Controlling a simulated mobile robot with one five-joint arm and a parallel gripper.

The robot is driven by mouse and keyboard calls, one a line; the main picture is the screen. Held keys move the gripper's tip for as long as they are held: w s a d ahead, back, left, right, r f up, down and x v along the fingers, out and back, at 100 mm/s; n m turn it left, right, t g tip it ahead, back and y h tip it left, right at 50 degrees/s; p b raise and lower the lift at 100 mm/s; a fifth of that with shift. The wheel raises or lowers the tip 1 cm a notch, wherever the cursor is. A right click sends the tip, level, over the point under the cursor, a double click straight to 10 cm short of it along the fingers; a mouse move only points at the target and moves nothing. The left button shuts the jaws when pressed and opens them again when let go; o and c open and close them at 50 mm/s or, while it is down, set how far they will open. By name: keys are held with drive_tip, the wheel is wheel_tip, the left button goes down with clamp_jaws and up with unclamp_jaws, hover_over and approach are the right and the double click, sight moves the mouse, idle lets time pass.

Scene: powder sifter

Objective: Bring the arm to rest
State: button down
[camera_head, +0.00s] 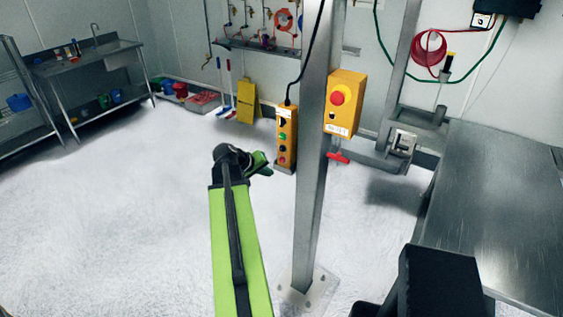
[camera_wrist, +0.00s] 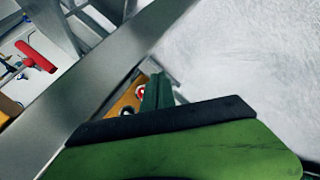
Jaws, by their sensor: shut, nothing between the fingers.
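My green and black arm reaches up from the bottom middle of the head view. My gripper (camera_head: 262,163) is at its far end, left of the steel post (camera_head: 311,160), pointing right and a little down. It is shut and holds nothing. In the wrist view my green gripper (camera_wrist: 157,92) shows beyond a black edge, in front of part of a yellow button pendant (camera_wrist: 128,102). The steel post runs diagonally there. I cannot tell from these views whether the gripper touches anything.
The yellow button pendant (camera_head: 286,140) hangs close beyond my gripper. A yellow box with a red button (camera_head: 345,103) is on the post. A red handle (camera_head: 338,157) is below it. A steel table (camera_head: 505,200) stands at right. The white floor (camera_head: 110,220) at left is clear.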

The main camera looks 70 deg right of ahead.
idle(0.4)
drive_tip(key=w+a+f+n+t, duration=0.1)
drive_tip(key=w+a+n+t, duration=0.15)
drive_tip(key=w+a, duration=0.9)
drive_tip(key=w+a+n+t, duration=0.25)
drive_tip(key=w+a, duration=0.55)
drive_tip(key=w, duration=0.7)
drive_tip(key=w+a+f+n+y, duration=0.1)
drive_tip(key=w+a, duration=0.2)
drive_tip(key=a, duration=0.4)
drive_tip(key=w+a+f+n+t, duration=0.1)
drive_tip(key=w+a, duration=0.2)
drive_tip(key=a, duration=0.3)
drive_tip(key=w+a+f+n+y, duration=0.1)
drive_tip(key=w+a, duration=0.2)
drive_tip(key=a, duration=0.4)
drive_tip(key=s+a+f+n+g+y, duration=0.1)
drive_tip(key=s+a+y, duration=0.1)
drive_tip(key=a, duration=1.1)
drive_tip(key=s+a+f+n+g+y, duration=0.1)
drive_tip(key=s+a+f+n+y, duration=0.1)
drive_tip(key=a, duration=1)
drive_tip(key=shift+s+a+y, duration=0.4)
drive_tip(key=shift+s+y, duration=0.05)
drive_tip(key=shift+y, duration=0.55)
drive_tip(key=shift+d, duration=0.1)
